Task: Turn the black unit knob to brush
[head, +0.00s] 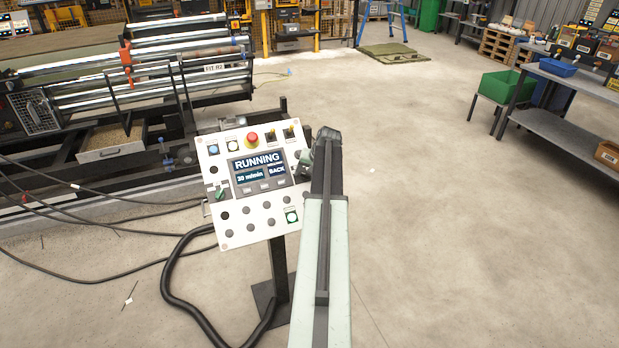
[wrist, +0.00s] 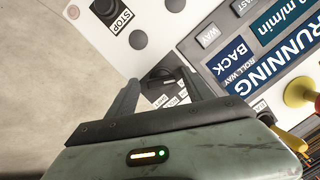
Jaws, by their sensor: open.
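A black knob (wrist: 158,74) shows between the fingertips, partly hidden by the right finger. Small labels (wrist: 165,101) lie beside it, too small to read, so its setting is unclear. I cannot tell whether the fingers touch it. In the head view my gripper covers this spot.
A red stop button (head: 252,139), toggle switches and a green-handled knob (head: 219,195) are also on the panel. A roller machine (head: 150,70) stands behind at left. Black cables (head: 90,220) lie on the floor at left. The floor to the right is clear up to a grey bench (head: 570,125).

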